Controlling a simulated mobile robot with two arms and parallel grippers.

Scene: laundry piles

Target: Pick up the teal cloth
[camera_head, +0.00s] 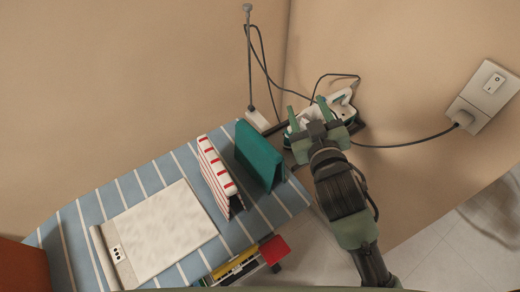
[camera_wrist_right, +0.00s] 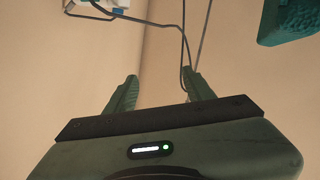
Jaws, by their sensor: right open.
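The teal cloth (camera_head: 260,153) stands folded, like a tent, near the right end of the striped ironing board in the head view. Part of it also shows at the top right of the right wrist view (camera_wrist_right: 290,18). My right gripper (camera_head: 306,108) is to the right of the cloth and apart from it, in front of the iron. In the right wrist view its two fingers (camera_wrist_right: 160,85) are spread with nothing between them. My left gripper does not show in either view.
A red-and-white striped cloth (camera_head: 218,176) stands just left of the teal one. A white iron (camera_head: 342,104) with a cord sits behind my right gripper. The blue striped board (camera_head: 130,187) holds a pale flat panel (camera_head: 160,232). A wall outlet (camera_head: 483,97) is at right.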

